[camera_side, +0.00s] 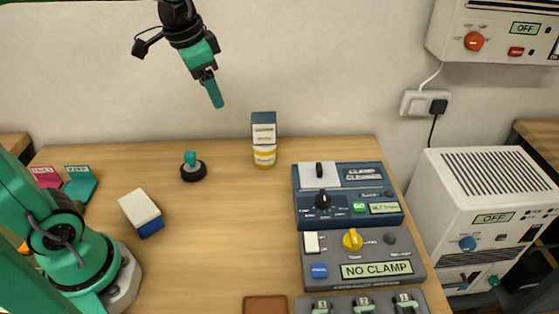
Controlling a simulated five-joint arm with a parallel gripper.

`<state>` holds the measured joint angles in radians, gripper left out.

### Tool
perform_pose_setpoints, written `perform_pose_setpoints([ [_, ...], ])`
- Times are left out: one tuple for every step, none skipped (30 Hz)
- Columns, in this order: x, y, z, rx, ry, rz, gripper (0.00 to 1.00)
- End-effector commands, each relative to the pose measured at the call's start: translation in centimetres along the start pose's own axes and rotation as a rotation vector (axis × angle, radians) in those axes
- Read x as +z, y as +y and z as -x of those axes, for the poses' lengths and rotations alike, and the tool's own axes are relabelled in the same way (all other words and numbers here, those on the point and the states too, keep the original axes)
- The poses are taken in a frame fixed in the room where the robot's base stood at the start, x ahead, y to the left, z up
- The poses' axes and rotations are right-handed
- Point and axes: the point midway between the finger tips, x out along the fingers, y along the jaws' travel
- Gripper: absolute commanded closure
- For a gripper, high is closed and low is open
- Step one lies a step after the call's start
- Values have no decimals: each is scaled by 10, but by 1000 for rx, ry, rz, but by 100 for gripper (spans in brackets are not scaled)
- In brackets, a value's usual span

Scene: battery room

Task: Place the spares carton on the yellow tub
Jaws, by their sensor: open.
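The spares carton (263,129), a small dark blue and white box, stands upright on top of the yellow tub (264,157), near the back edge of the table. The tub is a small round container with a yellow and white side, and the carton hides its top. My gripper (212,92) is high above the table, up and to the left of the carton and apart from it. It is open, with nothing seen between its fingers.
A white and blue block (141,211) lies at the left. A black round piece with a teal knob (192,170) stands left of the tub. Control boxes (347,196) fill the right side. A brown pad (265,305) lies at the front. The middle of the table is clear.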

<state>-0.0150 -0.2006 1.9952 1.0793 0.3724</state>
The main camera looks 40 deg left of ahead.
Motion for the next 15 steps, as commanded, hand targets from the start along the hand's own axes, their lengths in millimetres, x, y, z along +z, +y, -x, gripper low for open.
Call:
perform_pose_setpoints([
  [10, 5, 4, -7, 19, 24, 33],
  [16, 7, 6, -10, 29, 41, 33],
  [24, 10, 7, -14, 41, 62, 33],
  [30, 13, 8, -16, 51, 79, 33],
  [35, 15, 9, -19, 62, 95, 33],
  [43, 19, 10, -22, 75, 117, 33],
  [49, 21, 11, -25, 85, 134, 33],
  [55, 24, 11, -26, 95, 149, 33],
  [62, 27, 11, -29, 109, 172, 33],
  [68, 29, 10, -30, 118, 188, 33],
  [74, 31, 10, -32, 128, 204, 33],
  [81, 34, 9, -34, 143, 226, 33],
  [86, 37, 8, -35, 152, 240, 33],
  [91, 39, 7, -35, 161, 256, 33],
  [97, 41, 6, -36, 173, 274, 33],
])
